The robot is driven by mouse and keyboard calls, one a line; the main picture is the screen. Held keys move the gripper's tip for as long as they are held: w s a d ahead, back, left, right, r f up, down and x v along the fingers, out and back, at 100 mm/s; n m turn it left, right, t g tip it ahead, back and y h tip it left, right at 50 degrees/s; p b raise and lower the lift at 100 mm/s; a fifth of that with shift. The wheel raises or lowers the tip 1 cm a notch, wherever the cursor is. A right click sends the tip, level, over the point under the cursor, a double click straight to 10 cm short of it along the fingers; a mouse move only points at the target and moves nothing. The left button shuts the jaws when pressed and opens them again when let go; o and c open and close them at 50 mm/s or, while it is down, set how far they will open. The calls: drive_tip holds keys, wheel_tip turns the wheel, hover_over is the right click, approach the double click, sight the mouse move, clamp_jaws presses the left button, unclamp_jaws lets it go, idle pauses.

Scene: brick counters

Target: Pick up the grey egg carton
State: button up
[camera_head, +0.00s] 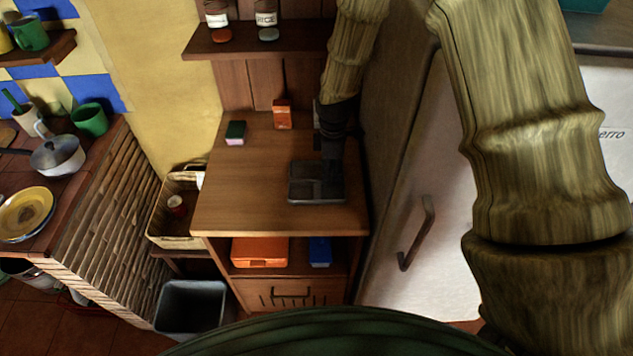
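A dark grey, box-like thing, which looks like the grey egg carton (303,191), lies flat near the front right of the wooden cabinet top. My arm comes down from above, and my dark gripper (332,176) is at the carton's right half. The gripper hides part of the carton's back right side. The fingers are small and dark against the carton, so I cannot tell whether they are open or shut, or whether they touch it.
An orange box (282,114) and a green and pink sponge-like block (235,132) stand farther back on the cabinet top (235,190). A shelf (255,49) with jars hangs above. The white fridge (425,230) stands close on the right.

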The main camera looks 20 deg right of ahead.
sight(331, 176)
drive_tip(key=shift+f+p, duration=0.55)
drive_tip(key=shift+f, duration=1.05)
drive_tip(key=shift+a, duration=0.1)
clamp_jaws()
